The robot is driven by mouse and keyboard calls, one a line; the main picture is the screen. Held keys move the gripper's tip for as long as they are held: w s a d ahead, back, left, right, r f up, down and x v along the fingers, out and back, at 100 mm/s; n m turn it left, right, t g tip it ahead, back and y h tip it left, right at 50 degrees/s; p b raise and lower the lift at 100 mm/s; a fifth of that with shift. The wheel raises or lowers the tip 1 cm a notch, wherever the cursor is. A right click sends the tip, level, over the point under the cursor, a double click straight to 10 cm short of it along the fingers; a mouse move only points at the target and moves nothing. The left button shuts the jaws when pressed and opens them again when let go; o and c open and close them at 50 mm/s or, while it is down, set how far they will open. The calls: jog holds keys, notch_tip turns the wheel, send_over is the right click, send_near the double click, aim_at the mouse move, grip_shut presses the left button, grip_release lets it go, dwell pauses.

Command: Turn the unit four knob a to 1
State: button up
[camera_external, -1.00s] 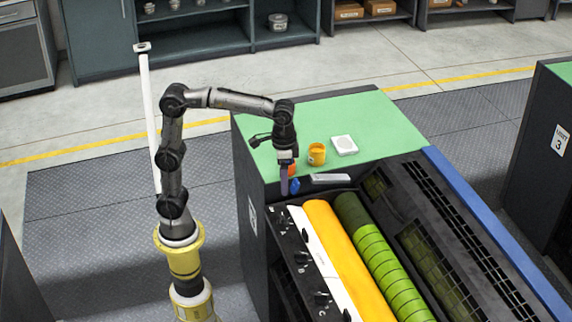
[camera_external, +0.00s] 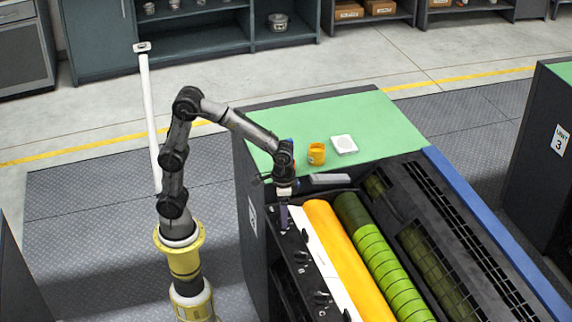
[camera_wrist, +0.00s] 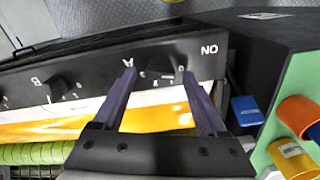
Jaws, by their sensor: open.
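Knob A (camera_wrist: 160,63) is a dark knob with white marks around it on the black panel (camera_wrist: 25,90) of the unit. In the wrist view it lies between and just beyond the tips of my gripper (camera_wrist: 160,76), whose two purple fingers are apart and empty. I cannot tell whether either finger touches the knob, or the exact setting of its pointer. In the external view my gripper (camera_external: 284,222) points down at the far end of the knob panel and hides much of knob A.
Knob B (camera_wrist: 58,87) sits left of knob A in the wrist view; knob C (camera_external: 320,297) is nearer the camera externally. Beside the panel are a white strip and yellow roller (camera_external: 345,255).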

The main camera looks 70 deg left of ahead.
grip_shut()
dwell(0.3)
jog(key=shift+m, duration=0.3)
jog(key=m, duration=0.4)
jog(key=shift+m, duration=0.3)
jog(key=shift+d+r+m, duration=0.1)
jog(key=shift+m, duration=2.1)
grip_release()
jog(key=shift+s, duration=0.1)
